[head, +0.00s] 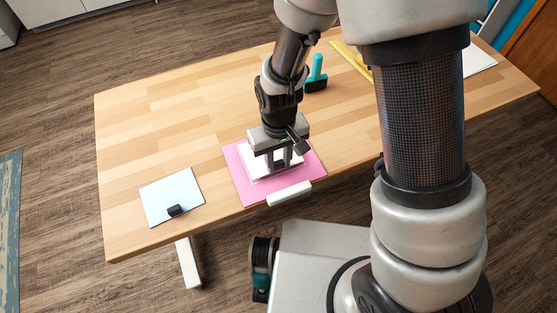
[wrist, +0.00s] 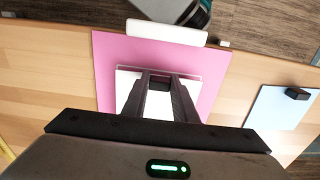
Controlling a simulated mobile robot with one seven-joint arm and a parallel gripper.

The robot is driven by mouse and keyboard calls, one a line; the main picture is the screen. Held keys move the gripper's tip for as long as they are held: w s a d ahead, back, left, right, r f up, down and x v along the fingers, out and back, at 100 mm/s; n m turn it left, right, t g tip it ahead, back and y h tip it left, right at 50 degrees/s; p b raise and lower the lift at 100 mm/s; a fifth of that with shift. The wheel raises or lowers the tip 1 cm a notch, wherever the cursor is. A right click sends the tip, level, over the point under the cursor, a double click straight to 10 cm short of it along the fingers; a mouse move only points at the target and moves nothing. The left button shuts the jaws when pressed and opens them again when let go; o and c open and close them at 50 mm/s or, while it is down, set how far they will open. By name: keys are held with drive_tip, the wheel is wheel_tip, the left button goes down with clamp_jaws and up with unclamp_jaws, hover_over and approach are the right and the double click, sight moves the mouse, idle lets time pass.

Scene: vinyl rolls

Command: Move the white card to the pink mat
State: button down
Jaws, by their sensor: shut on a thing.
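The pink mat (head: 235,165) lies near the front edge of the wooden table; it also shows in the wrist view (wrist: 108,60). The white card (head: 256,168) is over the middle of the mat, within its edges; I cannot tell whether it touches the mat. In the wrist view the card (wrist: 126,84) lies beneath my fingers, with a small dark block on it between the fingertips. My gripper (head: 279,164) points down and is shut on the card by this block. The fingers (wrist: 160,90) hide part of the card.
A light blue card (head: 172,193) with a black block (head: 175,211) lies left of the mat. A white bar (head: 289,194) lies at the mat's front edge. A teal-handled tool (head: 317,75) and a yellow strip (head: 350,58) lie farther back. The table's left rear is clear.

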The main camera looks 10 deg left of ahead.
drive_tip(key=shift+f+b, duration=0.4)
drive_tip(key=shift+f, duration=0.2)
drive_tip(key=shift+f, duration=0.15)
drive_tip(key=shift+c, duration=0.8)
unclamp_jaws()
drive_tip(key=shift+r+p, duration=3.2)
drive_tip(key=shift+r, duration=1.4)
